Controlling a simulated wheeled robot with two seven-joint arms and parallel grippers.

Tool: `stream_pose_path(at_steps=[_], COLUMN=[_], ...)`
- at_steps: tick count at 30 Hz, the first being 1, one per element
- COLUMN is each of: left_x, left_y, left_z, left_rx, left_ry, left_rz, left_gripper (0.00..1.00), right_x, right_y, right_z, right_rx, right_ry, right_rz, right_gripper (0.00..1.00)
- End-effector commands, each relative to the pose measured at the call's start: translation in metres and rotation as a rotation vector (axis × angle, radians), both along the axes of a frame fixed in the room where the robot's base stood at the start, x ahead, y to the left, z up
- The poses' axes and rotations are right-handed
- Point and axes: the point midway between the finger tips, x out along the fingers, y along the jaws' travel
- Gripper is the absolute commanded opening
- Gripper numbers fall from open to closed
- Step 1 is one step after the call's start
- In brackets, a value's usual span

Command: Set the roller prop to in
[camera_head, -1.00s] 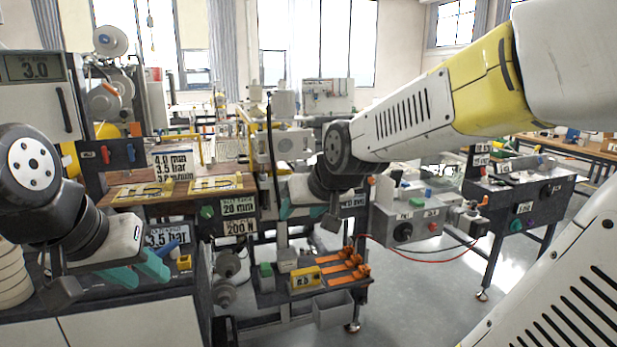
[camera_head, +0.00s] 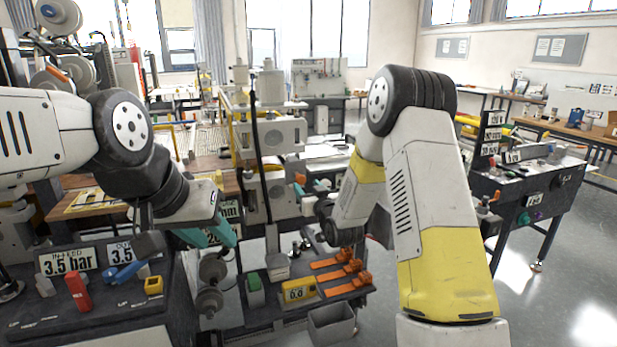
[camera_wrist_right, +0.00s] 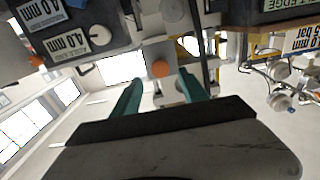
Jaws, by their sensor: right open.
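No part is clearly marked as the roller prop. An orange knob (camera_wrist_right: 160,68) on a pale grey block shows ahead of my right gripper (camera_wrist_right: 160,84) in the right wrist view. The right gripper's teal fingers are apart, with nothing between them, and the knob lies beyond the tips. In the head view an orange knob (camera_head: 300,179) shows on the grey machine (camera_head: 275,135), left of my right wrist; my right arm hides much of that area. My left gripper (camera_head: 210,234) is above the left bench's right edge, its teal fingers apart and empty.
A lower shelf holds orange clamps (camera_head: 340,272), a yellow gauge (camera_head: 298,291) and a green-topped block (camera_head: 254,288). A grey bin (camera_head: 332,320) hangs in front. A black hose (camera_head: 262,165) runs down the machine.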

Motion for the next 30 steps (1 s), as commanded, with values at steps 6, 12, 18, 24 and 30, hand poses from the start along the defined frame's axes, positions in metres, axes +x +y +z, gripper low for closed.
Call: stream_pose_path(at_steps=[6, 12, 18, 24, 30], left_x=[0.000, 0.000, 0.000, 0.000, 0.000], left_y=[0.000, 0.000, 0.000, 0.000, 0.000], left_z=[0.000, 0.000, 0.000, 0.000, 0.000], left_rx=[0.000, 0.000, 0.000, 0.000, 0.000], left_ry=[0.000, 0.000, 0.000, 0.000, 0.000], left_rz=[0.000, 0.000, 0.000, 0.000, 0.000], left_gripper=[0.36, 0.36, 0.36, 0.36, 0.36], right_x=[0.030, 0.058, 0.069, 0.070, 0.069], right_y=[0.011, 0.019, 0.022, 0.023, 0.023], right_z=[0.001, 0.001, 0.001, 0.001, 0.001], right_rx=[0.000, -0.002, -0.001, 0.000, 0.000], right_ry=[-0.002, -0.002, 0.000, 0.001, 0.000], right_rz=[0.001, 0.001, 0.000, 0.000, 0.000], right_gripper=[0.51, 0.51, 0.51, 0.51, 0.18])
